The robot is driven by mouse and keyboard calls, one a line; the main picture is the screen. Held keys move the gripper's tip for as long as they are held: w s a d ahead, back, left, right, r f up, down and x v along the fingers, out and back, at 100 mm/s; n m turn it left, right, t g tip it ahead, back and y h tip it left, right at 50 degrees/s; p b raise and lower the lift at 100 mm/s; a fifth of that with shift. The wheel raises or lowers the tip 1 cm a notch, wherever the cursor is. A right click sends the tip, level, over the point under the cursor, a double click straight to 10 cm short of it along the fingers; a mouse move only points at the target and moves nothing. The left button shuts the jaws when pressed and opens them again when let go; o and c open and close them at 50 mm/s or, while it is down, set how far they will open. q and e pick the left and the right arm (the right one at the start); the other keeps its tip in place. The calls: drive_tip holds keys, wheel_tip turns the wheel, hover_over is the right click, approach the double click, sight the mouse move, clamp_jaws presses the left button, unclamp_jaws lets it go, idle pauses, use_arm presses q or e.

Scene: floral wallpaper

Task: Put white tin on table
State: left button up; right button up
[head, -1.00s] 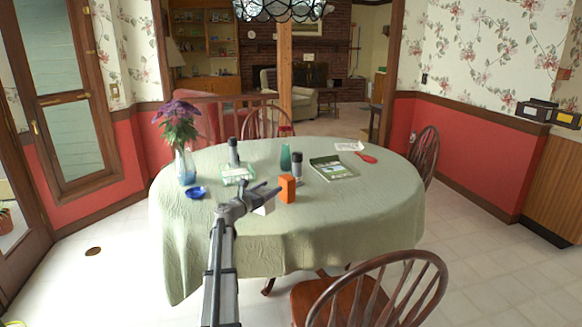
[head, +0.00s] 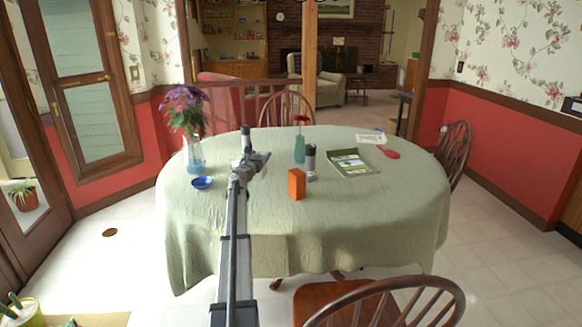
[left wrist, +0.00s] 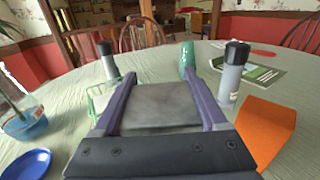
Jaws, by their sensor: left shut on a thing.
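My left gripper (head: 257,160) reaches over the green-clothed table (head: 350,215), left of its middle. In the left wrist view it is shut on a pale grey-white block-like thing, seemingly the white tin (left wrist: 160,106), which sits between the two purple fingers. In the head view the tin is hidden behind the gripper and arm. I cannot tell whether the tin touches the cloth. My right gripper is not in view.
Around the gripper are an orange box (head: 296,184), a grey bottle with a black cap (head: 311,163), a teal vase (head: 300,150), a book (head: 349,163), a blue bowl (head: 202,183) and a flower vase (head: 194,155). The front of the table is clear.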

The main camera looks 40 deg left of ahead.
use_arm(q)
drive_tip(key=shift+f+b, duration=4.7)
drive_tip(key=shift+f, duration=0.25)
drive_tip(key=shift+f, duration=0.1)
drive_tip(key=o, duration=1.6)
drive_tip(key=shift+c, duration=0.2)
drive_tip(key=shift+r, duration=0.25)
drive_tip(key=v, duration=1.2)
drive_tip(key=shift+f, duration=0.1)
